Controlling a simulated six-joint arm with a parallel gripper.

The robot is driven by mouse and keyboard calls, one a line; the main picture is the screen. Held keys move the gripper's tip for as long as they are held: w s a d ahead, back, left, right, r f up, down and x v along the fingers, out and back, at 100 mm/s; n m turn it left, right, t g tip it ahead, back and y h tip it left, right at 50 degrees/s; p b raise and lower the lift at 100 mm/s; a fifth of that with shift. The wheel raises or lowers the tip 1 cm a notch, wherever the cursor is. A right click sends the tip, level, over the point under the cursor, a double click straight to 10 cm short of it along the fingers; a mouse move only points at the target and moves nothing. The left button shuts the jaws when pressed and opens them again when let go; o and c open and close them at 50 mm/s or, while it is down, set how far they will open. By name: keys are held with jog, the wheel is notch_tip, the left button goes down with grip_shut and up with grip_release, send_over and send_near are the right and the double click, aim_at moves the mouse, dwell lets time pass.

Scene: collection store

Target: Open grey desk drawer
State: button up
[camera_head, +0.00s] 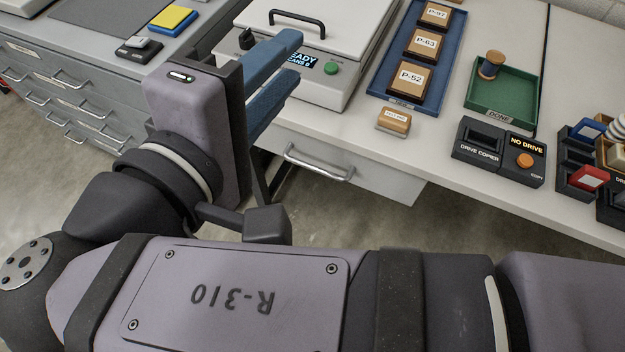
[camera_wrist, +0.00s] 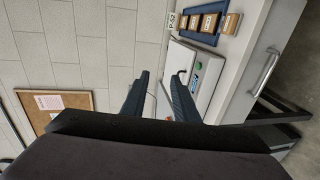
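The grey desk drawer (camera_head: 380,180) hangs under the white desktop, with a silver bar handle (camera_head: 318,164) on its front. It looks shut, with no gap or inside visible. In the wrist view, the drawer front (camera_wrist: 243,88) and its handle (camera_wrist: 264,72) show at the right. My gripper (camera_head: 296,57) is open and empty, its two blue fingers apart. In the head view it appears above and left of the handle, in front of the scanner. In the wrist view the open fingers (camera_wrist: 158,75) point toward the wall and scanner, with the handle off to their right.
A scanner (camera_head: 345,40) stands on the desk above the drawer. A blue tray (camera_head: 376,82) with labelled blocks, a green tray (camera_head: 520,105) and a drive copier (camera_head: 480,150) lie to its right. A grey multi-drawer cabinet (camera_head: 60,75) stands left. Floor shows below the drawer.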

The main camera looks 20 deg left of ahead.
send_near(315, 170)
jog(key=w, duration=0.1)
jog(key=w+f, duration=0.1)
jog(key=w, duration=0.6)
jog(key=shift+w+f, duration=0.25)
jog(key=shift+f, duration=0.1)
grip_shut()
